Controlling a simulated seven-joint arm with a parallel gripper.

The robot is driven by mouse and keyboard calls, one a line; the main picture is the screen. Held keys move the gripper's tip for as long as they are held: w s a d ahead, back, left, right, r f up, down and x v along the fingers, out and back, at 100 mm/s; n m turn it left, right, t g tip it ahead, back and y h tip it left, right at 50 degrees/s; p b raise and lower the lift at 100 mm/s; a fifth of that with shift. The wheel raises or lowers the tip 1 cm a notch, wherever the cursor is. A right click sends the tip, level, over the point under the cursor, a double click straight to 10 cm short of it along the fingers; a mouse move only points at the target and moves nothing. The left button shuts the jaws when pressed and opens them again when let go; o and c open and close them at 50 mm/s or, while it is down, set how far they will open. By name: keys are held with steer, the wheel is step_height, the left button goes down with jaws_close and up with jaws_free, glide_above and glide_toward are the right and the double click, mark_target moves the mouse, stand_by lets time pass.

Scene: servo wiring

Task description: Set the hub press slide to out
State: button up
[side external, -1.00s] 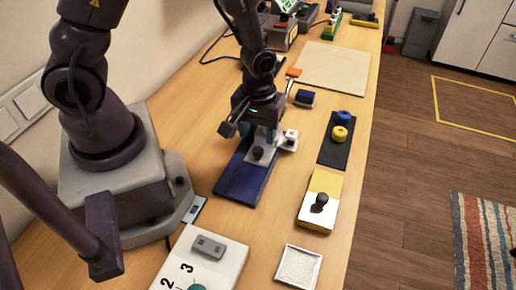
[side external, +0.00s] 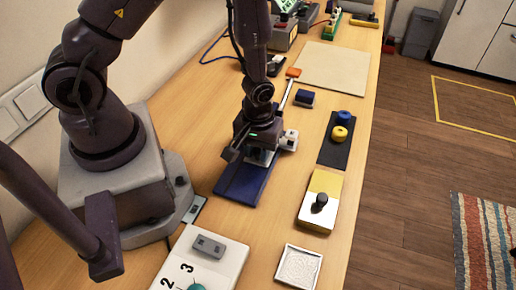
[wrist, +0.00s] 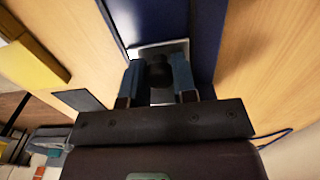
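The hub press is a long dark blue base (side external: 238,187) with a grey metal slide plate on it, also seen in the wrist view (wrist: 160,98). A black knob (wrist: 159,72) stands on the plate. A small white block (side external: 289,139) sits at the right end of the press. My gripper (side external: 261,158) is low over the plate and hides most of it in the side view. In the wrist view its two blue fingers (wrist: 158,78) stand on either side of the knob. I cannot tell whether they press on it.
A yellow and white plate with a black knob (side external: 320,201) lies to the right. A black board (side external: 331,154) with a blue and a yellow knob is behind it. A white numbered box (side external: 225,257) and a white square tray (side external: 299,266) are in front. Bare wood lies between.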

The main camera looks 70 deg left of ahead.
mark_target(242, 191)
jaws_close()
steer(key=s+d, duration=0.6)
steer(key=shift+s+d, duration=0.35)
steer(key=shift+d, duration=0.05)
steer(key=o, duration=0.8)
jaws_free()
steer(key=shift+a, duration=0.1)
steer(key=shift+w+r, duration=0.1)
steer(key=shift+r, duration=0.45)
step_height(242, 191, up, 12)
steer(key=shift+f, duration=0.1)
